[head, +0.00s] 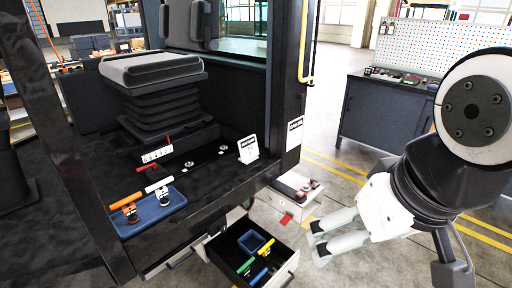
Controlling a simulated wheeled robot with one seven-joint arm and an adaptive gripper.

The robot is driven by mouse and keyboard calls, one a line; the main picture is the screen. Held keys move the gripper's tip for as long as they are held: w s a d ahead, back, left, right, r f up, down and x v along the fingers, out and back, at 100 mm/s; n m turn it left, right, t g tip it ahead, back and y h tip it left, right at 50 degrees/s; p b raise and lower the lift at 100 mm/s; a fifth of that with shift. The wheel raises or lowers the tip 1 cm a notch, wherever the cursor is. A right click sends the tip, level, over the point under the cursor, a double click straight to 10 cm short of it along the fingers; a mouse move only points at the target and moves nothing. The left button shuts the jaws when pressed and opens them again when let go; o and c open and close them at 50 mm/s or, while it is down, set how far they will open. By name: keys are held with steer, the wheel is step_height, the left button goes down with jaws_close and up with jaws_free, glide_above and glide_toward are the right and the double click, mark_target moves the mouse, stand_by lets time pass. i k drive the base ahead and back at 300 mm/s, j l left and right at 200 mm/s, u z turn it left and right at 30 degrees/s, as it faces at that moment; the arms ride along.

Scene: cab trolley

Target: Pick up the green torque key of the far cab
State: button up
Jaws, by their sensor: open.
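A small green bar-shaped tool (246,265) lies in an open dark drawer (221,257) below the cab's floor edge. I cannot tell whether it is the torque key. A yellow one (260,276) and a blue one (265,253) lie beside it. The cab (284,85) has a grey seat (152,67) on a black bellows; which cab counts as far does not show. My gripper (316,238) is open and empty, right of the drawer and apart from it, its two pale fingers pointing left.
A blue tray (150,217) with orange and white tools sits on the cab floor edge; a red tool (147,167) lies behind. A white case (287,200) stands behind the drawer. A workbench (381,115) with pegboard stands at back right. Floor between is clear.

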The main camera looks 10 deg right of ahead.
mark_target(246, 271)
steer(key=i+j+z, duration=0.3)
steer(key=j, duration=0.15)
steer(key=j+z, duration=0.25)
steer(key=j, duration=0.25)
steer(key=i+j+z, duration=0.15)
steer(key=j+z, duration=0.15)
steer(key=j, duration=0.2)
steer(key=j+z, duration=0.3)
steer(key=j, duration=0.25)
